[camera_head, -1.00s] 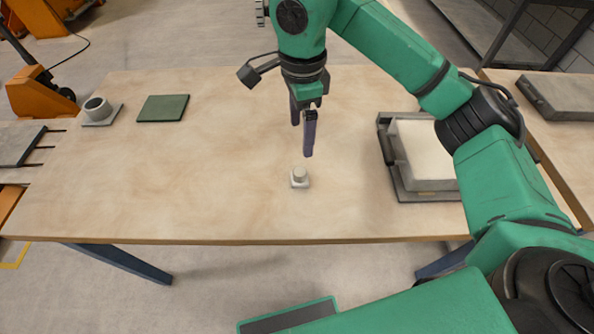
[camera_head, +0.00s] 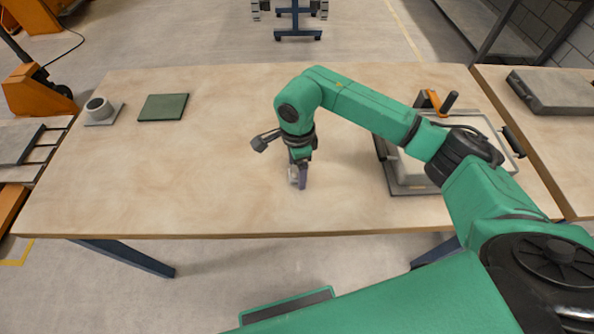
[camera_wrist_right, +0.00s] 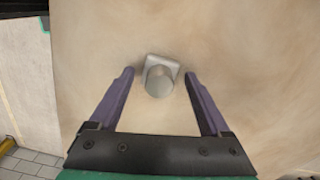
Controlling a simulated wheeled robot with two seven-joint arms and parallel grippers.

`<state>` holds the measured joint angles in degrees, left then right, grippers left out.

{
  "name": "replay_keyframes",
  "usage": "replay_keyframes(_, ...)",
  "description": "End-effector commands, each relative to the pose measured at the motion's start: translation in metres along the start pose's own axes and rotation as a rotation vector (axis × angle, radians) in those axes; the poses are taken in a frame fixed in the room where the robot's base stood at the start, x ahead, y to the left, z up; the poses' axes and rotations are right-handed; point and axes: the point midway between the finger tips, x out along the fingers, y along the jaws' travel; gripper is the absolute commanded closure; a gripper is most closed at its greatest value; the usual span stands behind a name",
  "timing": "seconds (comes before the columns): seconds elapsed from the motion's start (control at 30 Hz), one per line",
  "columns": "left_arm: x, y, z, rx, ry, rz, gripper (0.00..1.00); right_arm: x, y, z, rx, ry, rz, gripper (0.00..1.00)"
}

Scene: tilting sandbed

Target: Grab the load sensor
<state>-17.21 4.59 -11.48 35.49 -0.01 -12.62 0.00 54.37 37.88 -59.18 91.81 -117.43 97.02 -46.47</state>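The load sensor (camera_wrist_right: 158,80) is a small grey cylinder on a square base plate, standing on the wooden table. In the right wrist view it sits between the tips of my right gripper (camera_wrist_right: 158,77), with a gap on each side. In the head view the load sensor (camera_head: 292,173) is partly hidden by my right gripper (camera_head: 298,180), which points down at the table there. The right gripper is open and holds nothing. My left gripper is not in view.
A sandbed tray (camera_head: 396,183) with an orange clamp (camera_head: 434,101) stands on the table at right, partly behind my right arm. A green pad (camera_head: 163,107) and a grey cup-shaped part (camera_head: 99,108) lie at the back left.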

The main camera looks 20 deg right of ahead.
Motion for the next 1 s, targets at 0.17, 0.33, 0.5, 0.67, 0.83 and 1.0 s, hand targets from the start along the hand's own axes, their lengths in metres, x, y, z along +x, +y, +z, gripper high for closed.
replay_keyframes(0.17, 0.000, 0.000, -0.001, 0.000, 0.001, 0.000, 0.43, 0.000, 0.000, 0.000, 0.000, 0.000, 0.000, 0.92)
replay_keyframes(0.33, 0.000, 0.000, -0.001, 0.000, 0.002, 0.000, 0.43, -0.001, 0.000, 0.000, 0.000, -0.001, 0.000, 1.00)
replay_keyframes(0.5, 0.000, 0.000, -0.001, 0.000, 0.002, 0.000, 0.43, -0.002, 0.000, 0.000, 0.000, -0.001, -0.001, 1.00)
replay_keyframes(0.67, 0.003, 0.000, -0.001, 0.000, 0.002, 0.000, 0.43, -0.016, -0.001, 0.001, -0.001, -0.002, -0.003, 1.00)
replay_keyframes(0.83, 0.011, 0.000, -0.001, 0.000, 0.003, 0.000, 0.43, -0.057, -0.002, 0.001, -0.001, -0.002, -0.008, 1.00)
replay_keyframes(1.0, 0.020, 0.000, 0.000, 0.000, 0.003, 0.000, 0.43, -0.124, -0.001, 0.001, -0.002, -0.001, -0.008, 1.00)
